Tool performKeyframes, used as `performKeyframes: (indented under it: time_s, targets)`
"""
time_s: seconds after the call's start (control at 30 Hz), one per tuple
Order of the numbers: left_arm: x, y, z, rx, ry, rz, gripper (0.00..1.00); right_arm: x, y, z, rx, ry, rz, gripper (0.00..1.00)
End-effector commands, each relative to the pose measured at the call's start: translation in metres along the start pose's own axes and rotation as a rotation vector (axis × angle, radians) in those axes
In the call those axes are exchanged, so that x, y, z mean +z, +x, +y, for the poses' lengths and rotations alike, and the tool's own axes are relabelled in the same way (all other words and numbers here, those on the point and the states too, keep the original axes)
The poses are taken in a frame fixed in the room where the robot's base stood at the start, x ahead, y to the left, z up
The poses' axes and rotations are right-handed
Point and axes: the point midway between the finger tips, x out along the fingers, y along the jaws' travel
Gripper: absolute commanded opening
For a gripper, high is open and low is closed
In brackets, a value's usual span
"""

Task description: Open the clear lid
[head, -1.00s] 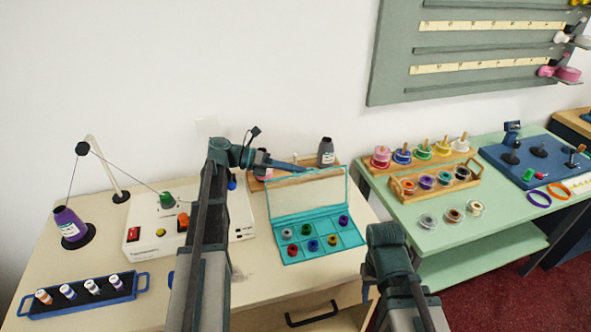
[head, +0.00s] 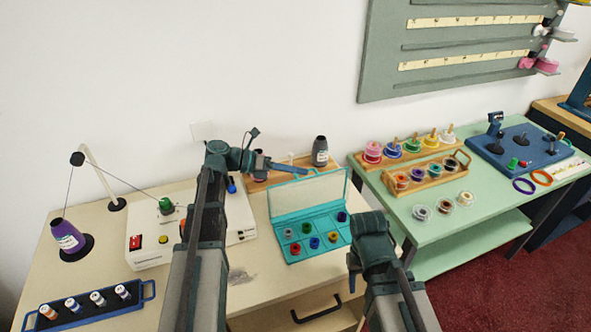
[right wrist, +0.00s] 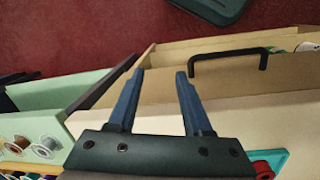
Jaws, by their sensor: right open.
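The teal case (head: 318,252) stands on the cream counter with several coloured bobbins in its compartments. Its clear lid (head: 312,194) is raised and stands up at the back edge, leaning away. My left gripper (head: 296,170) is at the lid's top edge, reaching in from the left; whether it touches the lid, and how its fingers stand, I cannot tell. My right gripper (head: 353,272) is low at the counter's front right, apart from the case. In the right wrist view, my right gripper (right wrist: 159,72) is open and empty, above the drawer front.
A white machine (head: 150,240) stands left of the case. A wooden rack (head: 282,178) with a dark cone (head: 320,152) is behind the lid. A blue tray (head: 90,310) of spools is at front left. The green table (head: 440,235) stands right. A drawer handle (head: 318,312) is below.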

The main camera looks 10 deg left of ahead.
Motion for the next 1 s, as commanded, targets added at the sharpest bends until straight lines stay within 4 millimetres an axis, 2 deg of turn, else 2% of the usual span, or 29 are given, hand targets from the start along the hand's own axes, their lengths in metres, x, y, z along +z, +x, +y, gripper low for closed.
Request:
performKeyframes:
  time_s: [0.03, 0.13, 0.17, 0.47, 0.57, 0.67, 1.0]
  targets:
    - [-0.004, 0.000, 0.000, 0.003, 0.001, 0.011, 0.21, 0.000, 0.001, 0.000, 0.000, 0.000, 0.000, 0.50]
    - [-0.004, 0.000, 0.000, 0.003, 0.000, 0.010, 0.39, 0.000, 0.001, 0.000, 0.000, 0.000, 0.000, 0.50]
    - [-0.003, 0.000, 0.000, 0.003, 0.000, 0.009, 0.42, 0.000, 0.001, 0.000, 0.000, 0.000, 0.000, 0.50]
    - [-0.001, -0.001, 0.001, 0.003, 0.000, 0.005, 0.42, 0.000, 0.000, 0.000, 0.000, 0.000, 0.000, 0.50]
    - [0.000, -0.008, 0.000, 0.004, -0.001, 0.004, 0.42, 0.000, -0.003, 0.000, 0.000, 0.000, 0.000, 0.50]
    - [0.001, -0.023, 0.000, 0.005, -0.002, 0.002, 0.42, 0.001, -0.009, 0.001, 0.000, 0.000, 0.000, 0.50]
    - [0.002, -0.097, 0.000, 0.005, -0.002, 0.003, 0.42, 0.002, -0.030, 0.003, 0.000, 0.000, 0.000, 0.50]
